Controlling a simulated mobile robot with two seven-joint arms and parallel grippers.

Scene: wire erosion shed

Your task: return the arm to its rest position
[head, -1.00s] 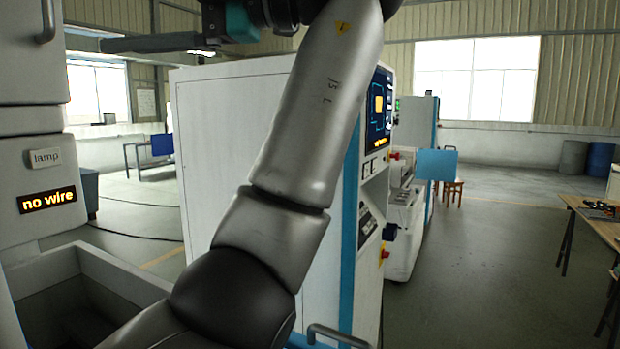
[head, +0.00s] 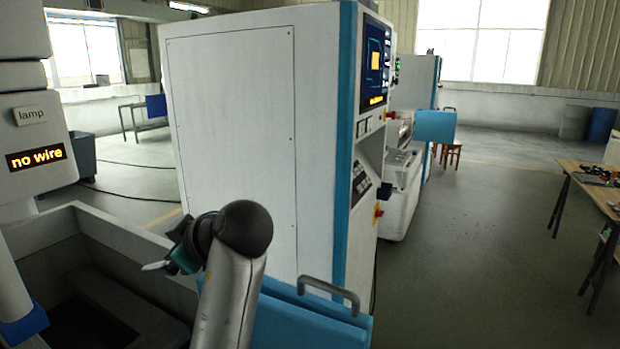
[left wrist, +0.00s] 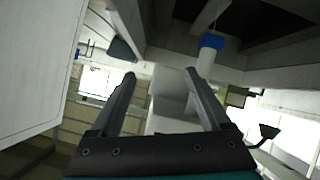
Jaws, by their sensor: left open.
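My left arm shows at the lower middle of the head view, with its dark elbow-like joint in front of the white cabinet. My left gripper (head: 160,266) points left, above the near side of the machine's open tank (head: 90,215). In the left wrist view my left gripper (left wrist: 159,78) has its two dark fingers spread apart, with nothing between them. My right gripper does not show.
A white control cabinet (head: 235,130) with a blue edge stands close behind my arm. A blue panel with a grey handle (head: 330,290) is right beside it. Floor at right is clear up to a wooden table (head: 590,178).

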